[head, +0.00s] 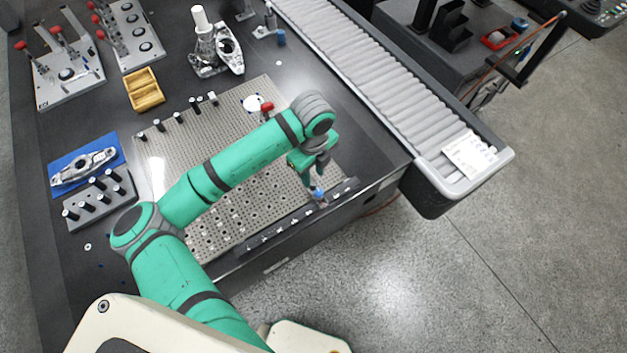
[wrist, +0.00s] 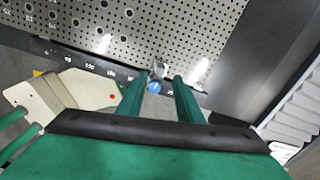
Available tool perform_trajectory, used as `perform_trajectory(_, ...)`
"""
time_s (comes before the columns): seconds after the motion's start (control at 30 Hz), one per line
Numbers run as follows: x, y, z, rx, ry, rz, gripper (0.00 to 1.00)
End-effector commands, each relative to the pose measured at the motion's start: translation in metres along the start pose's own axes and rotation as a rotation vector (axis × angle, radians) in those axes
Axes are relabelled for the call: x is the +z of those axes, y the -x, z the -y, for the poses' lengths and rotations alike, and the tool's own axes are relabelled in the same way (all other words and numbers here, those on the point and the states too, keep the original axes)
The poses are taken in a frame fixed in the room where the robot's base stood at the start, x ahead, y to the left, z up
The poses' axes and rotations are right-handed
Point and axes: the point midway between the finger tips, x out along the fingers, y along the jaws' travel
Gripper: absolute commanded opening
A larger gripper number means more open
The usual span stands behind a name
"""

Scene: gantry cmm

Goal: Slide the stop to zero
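The stop (head: 319,195) is a small metal slider with a blue knob, on a dark scale rail (head: 280,232) along the front edge of the perforated plate. It sits toward the rail's right end. In the wrist view its blue knob (wrist: 154,88) lies between my two green fingers, closer to the left one, with a gap to the right one. My gripper (wrist: 162,78) points down over the stop and is open; it also shows in the head view (head: 313,182). White marks show on the rail, but I cannot read which is zero.
The perforated metal plate (head: 220,140) lies behind the rail, with several black pegs and a red-knobbed clamp (head: 267,107). A roller conveyor (head: 370,75) stands right of the table.

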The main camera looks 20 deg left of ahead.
Motion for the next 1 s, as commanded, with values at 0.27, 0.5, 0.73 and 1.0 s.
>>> perform_trajectory(0.27,0.0,-0.041,0.0,-0.001,0.001,-0.001,0.33)
perform_trajectory(0.5,0.0,-0.052,0.0,0.0,0.0,0.001,0.33)
perform_trajectory(0.73,0.0,-0.053,0.0,-0.001,0.0,0.001,0.33)
perform_trajectory(1.0,0.0,-0.052,0.0,-0.001,0.0,0.001,0.0)
